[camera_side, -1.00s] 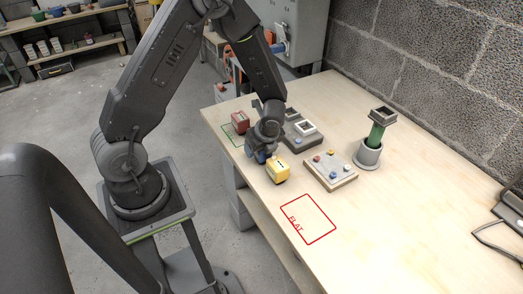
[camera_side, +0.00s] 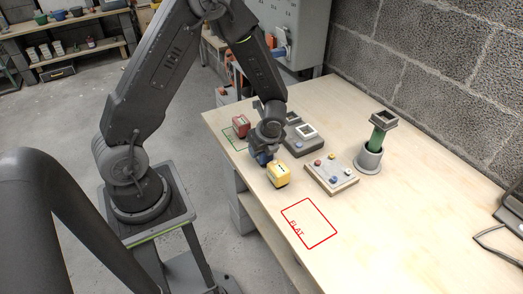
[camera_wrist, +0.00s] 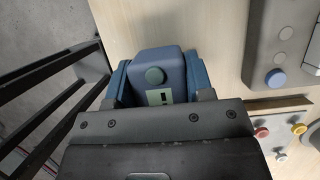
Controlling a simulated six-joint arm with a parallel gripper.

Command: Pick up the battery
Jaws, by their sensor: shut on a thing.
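The battery (camera_wrist: 170,68) is a blue-grey block with a round green button and a pale label with dark marks, seen in the wrist view. My gripper (camera_wrist: 157,82) has a blue finger on each side of it and is shut on it. In the side view my gripper (camera_side: 263,158) is low over the table's left edge, with blue showing at its tip; the battery's underside is hidden, so I cannot tell whether it touches the table. A yellow block (camera_side: 279,175) stands just in front of my gripper. A red block (camera_side: 240,126) stands behind it by a green outline.
A grey device with a square socket (camera_side: 304,134) and a board with coloured knobs (camera_side: 331,174) lie to the right. A green column in a grey cup (camera_side: 370,158) stands beyond them. A red outline marked FLAT (camera_side: 309,223) is empty. The table front is clear.

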